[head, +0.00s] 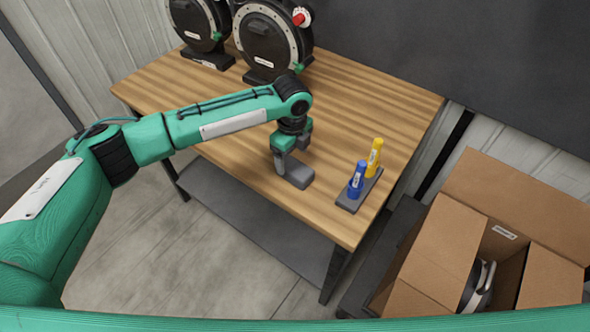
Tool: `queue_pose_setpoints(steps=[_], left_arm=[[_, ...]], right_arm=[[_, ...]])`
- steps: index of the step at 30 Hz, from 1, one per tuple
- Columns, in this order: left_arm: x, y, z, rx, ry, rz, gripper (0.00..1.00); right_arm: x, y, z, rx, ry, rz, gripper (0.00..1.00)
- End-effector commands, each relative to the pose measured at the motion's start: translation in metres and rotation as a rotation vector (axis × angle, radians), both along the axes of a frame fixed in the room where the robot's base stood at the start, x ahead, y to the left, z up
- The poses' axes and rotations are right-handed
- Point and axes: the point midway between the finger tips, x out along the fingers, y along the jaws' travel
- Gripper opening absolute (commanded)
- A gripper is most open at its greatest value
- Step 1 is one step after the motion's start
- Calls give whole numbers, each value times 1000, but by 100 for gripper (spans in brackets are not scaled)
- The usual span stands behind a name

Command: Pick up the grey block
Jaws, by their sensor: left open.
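A grey block (298,175) lies on the wooden table near its front edge. My left gripper (291,160) points down from the arm and is directly over the block, with one finger in front of its left part. The jaws are open. I cannot tell whether a finger touches the block. The block's far left part is hidden behind the finger. My right gripper is not in view.
A blue marker (357,180) and a yellow marker (374,157) stand upright in a dark holder (347,203) to the right. Two black round seed meters (272,42) stand at the back. An open cardboard box (437,255) is at the right, below the table.

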Motion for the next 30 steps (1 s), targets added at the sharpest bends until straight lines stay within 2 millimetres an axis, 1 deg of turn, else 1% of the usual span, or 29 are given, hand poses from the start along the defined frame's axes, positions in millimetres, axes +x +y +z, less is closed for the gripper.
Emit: queue_pose_setpoints(steps=[2, 6, 10, 14, 19, 20, 24, 27, 30], left_arm=[[-3, -2, -6, 2, 2, -1, 76], [-9, -7, -25, 2, 2, -1, 76], [-10, -7, -44, 2, 2, 1, 76], [-9, -7, -51, 1, 2, 0, 76], [-9, -7, -52, 1, 1, 0, 76], [-9, -7, -52, 1, 1, 0, 74], [-9, -7, -51, 1, 1, 0, 47], [-9, -7, -51, 1, 1, -1, 29], [-9, -7, -51, 1, 1, 0, 29]], right_arm=[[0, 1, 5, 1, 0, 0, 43], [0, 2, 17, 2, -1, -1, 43], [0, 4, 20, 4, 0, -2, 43], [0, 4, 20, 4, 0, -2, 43], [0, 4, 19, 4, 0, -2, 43], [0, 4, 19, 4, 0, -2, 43], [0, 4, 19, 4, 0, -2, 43], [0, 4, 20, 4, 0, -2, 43], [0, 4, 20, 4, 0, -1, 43]])
